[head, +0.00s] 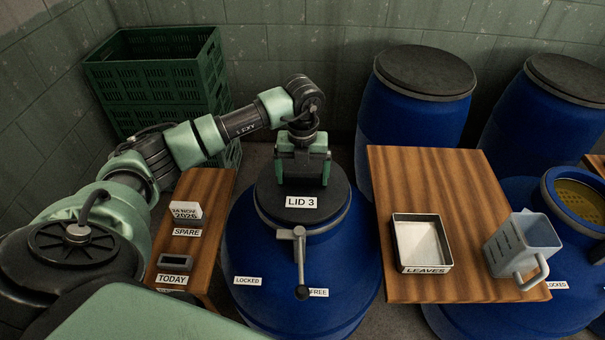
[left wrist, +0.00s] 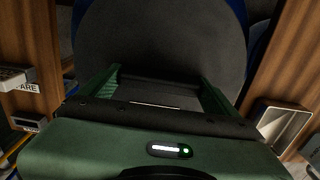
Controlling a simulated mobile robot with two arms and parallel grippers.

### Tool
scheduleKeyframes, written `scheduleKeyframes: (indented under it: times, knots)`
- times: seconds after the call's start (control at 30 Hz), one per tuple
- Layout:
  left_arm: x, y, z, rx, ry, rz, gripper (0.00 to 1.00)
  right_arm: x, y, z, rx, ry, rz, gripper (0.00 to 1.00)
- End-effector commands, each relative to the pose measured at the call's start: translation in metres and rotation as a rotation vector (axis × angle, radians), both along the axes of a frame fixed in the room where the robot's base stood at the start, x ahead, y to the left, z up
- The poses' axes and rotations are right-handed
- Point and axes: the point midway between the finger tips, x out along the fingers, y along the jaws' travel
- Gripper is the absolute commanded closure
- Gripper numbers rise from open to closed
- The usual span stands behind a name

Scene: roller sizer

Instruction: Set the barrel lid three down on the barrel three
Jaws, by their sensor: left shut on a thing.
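The dark round barrel lid three (head: 338,200), with a "LID 3" label on its front, is at the mouth of the blue barrel three (head: 250,262). It looks level and lined up with the opening; I cannot tell whether it rests fully on the rim. My left gripper (head: 303,180) points down over the lid's middle and is shut on it, hiding the grip. In the left wrist view the lid (left wrist: 160,40) fills the middle, beyond and between the fingers. A grey lever (head: 300,262) on the barrel's front points down, close to the "FREE" label. My right gripper is not in view.
A wooden stand with date blocks (head: 186,212) is on the left. A wooden table (head: 430,180) on the right holds a "LEAVES" tray (head: 396,240) and a grey jug (head: 522,245). Green crates (head: 160,75) and more blue barrels (head: 415,115) stand behind.

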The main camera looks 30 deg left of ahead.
Motion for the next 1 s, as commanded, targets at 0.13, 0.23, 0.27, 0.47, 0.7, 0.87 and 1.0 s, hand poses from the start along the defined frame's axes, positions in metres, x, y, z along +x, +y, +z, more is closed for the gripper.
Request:
scheduleKeyframes:
  times: [0.13,0.23,0.27,0.47,0.7,0.87,1.0]
  knots:
    - [0.000,0.000,-0.005,0.000,-0.001,0.001,0.68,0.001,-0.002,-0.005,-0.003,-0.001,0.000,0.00]
    - [0.000,0.000,-0.006,0.000,-0.001,0.001,0.68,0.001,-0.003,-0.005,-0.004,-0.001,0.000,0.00]
    - [0.000,0.000,-0.006,0.000,-0.001,0.001,0.68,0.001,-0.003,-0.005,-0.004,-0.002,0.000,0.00]
    - [0.000,0.000,-0.006,0.000,0.000,0.001,0.00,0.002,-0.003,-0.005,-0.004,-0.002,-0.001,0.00]
    - [0.000,0.000,0.005,0.000,0.000,0.001,0.00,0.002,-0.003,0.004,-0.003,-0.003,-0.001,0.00]
    - [0.001,0.001,0.027,0.000,-0.006,0.001,0.00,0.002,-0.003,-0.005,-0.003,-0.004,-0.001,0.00]
    - [0.001,0.001,0.059,0.001,-0.007,0.000,0.00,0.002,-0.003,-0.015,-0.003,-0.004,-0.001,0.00]
